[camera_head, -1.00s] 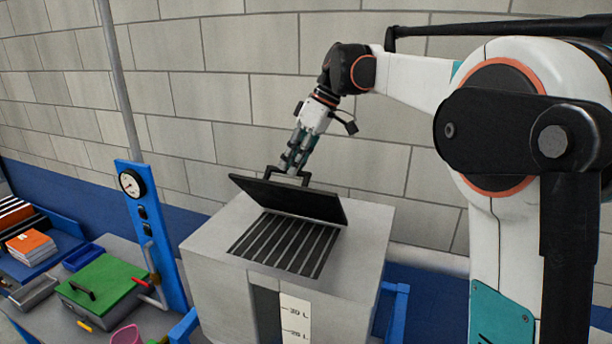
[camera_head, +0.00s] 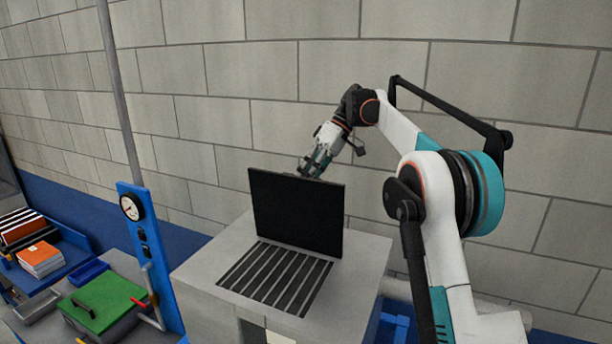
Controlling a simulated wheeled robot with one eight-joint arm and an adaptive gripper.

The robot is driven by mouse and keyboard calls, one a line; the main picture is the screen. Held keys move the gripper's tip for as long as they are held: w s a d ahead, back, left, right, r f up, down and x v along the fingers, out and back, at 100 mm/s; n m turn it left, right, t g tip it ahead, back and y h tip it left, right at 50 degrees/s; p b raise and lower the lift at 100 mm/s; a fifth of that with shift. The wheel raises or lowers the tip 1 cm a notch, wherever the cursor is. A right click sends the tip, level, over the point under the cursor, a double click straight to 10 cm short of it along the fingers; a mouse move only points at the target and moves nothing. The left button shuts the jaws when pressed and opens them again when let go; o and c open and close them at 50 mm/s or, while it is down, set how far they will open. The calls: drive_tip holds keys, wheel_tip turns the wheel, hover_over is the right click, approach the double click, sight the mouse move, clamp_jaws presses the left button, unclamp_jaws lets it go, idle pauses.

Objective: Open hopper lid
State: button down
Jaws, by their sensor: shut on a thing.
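The hopper lid (camera_head: 296,211), a flat black panel, stands nearly upright at the back of the slatted opening in the grey hopper (camera_head: 205,262). The dark slatted grate (camera_head: 275,276) shows uncovered in front of it. My gripper (camera_head: 308,174) is at the lid's top edge, behind the panel. Its fingertips and the lid handle are mostly hidden behind the lid, and it is shut on the handle.
A blue post with a gauge (camera_head: 131,207) stands left of the hopper. A green-lidded box (camera_head: 98,304), orange-covered books (camera_head: 40,258) and a blue tray (camera_head: 86,273) are at the far left. A block wall (camera_head: 240,105) rises close behind the hopper.

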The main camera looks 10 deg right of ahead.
drive_tip(key=shift+w+d+f, duration=0.1)
drive_tip(key=shift+w+d, duration=0.05)
drive_tip(key=shift+w, duration=0.2)
idle(0.3)
drive_tip(key=c, duration=1.8)
unclamp_jaws()
drive_tip(key=shift+c, duration=0.2)
drive_tip(key=shift+o, duration=0.9)
drive_tip(key=shift+w+a, duration=0.1)
drive_tip(key=shift+a, duration=0.25)
drive_tip(key=shift+d, duration=0.2)
drive_tip(key=shift+a, duration=0.15)
